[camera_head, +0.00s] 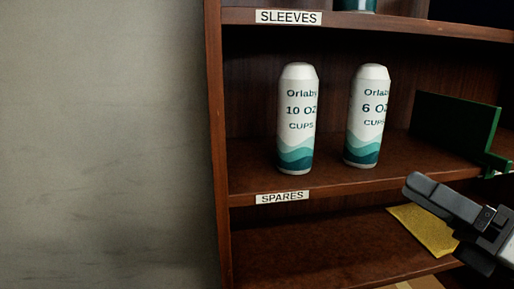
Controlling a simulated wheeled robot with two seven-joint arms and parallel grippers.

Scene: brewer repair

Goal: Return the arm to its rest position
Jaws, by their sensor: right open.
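My right gripper (424,190) comes in from the lower right, in front of the shelf unit. It is open, and nothing shows held in it. Its finger partly covers a yellow sheet (428,229) on the lower shelf. My left gripper does not show.
Two white cup sleeves, "10 OZ" (296,118) and "6 OZ" (367,115), stand upright on the wooden middle shelf (330,181). A green panel (455,129) stands right of them, close to my gripper. A bare wall (100,140) fills the left.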

